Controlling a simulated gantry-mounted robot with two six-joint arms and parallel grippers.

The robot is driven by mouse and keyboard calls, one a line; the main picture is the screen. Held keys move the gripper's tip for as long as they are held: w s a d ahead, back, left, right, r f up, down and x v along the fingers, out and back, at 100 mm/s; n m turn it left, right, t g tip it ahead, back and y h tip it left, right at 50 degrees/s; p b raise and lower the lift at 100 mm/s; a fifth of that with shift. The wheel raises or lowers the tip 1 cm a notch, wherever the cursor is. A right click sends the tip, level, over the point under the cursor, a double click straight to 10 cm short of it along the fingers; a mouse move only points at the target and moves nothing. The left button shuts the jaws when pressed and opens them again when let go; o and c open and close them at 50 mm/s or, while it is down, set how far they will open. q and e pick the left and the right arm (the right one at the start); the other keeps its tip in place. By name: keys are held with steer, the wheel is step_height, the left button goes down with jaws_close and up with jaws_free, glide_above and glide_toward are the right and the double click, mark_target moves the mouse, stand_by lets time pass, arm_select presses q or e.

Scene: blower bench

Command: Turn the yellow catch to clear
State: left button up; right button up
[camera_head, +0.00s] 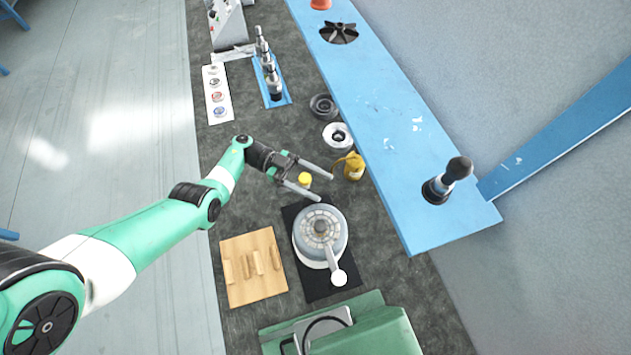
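My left gripper (326,188) is open, its two fingers apart and pointing right, above the dark bench mat. A small round yellow piece (305,180) shows between the fingers; I cannot tell whether it is level with them or below. A larger yellow piece with a dark part (354,168) lies just beyond the upper fingertip, against the blue shelf's edge. I cannot tell which of the two is the catch, nor how it is turned. A grey round blower housing (308,231) with a white knob (339,277) sits just below the gripper. My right gripper is not in view.
A wooden board with blocks (237,285) lies lower left, and a green machine (372,333) stands at the bottom. A blue tray of tools (284,100), a white card (211,108) and dark and white rings (337,136) lie above. The blue shelf (400,140) borders the right.

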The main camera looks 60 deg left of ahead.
mark_target(300, 176)
arm_select(q)
steer(key=shift+a, duration=0.15)
steer(key=b+v, duration=0.2)
steer(key=v, duration=0.4)
steer(key=shift+s+a+f+b, duration=0.15)
steer(key=shift+a+b, duration=0.15)
steer(key=shift+b, duration=0.05)
steer(key=shift+s+a, duration=0.25)
steer(key=shift+a, duration=0.05)
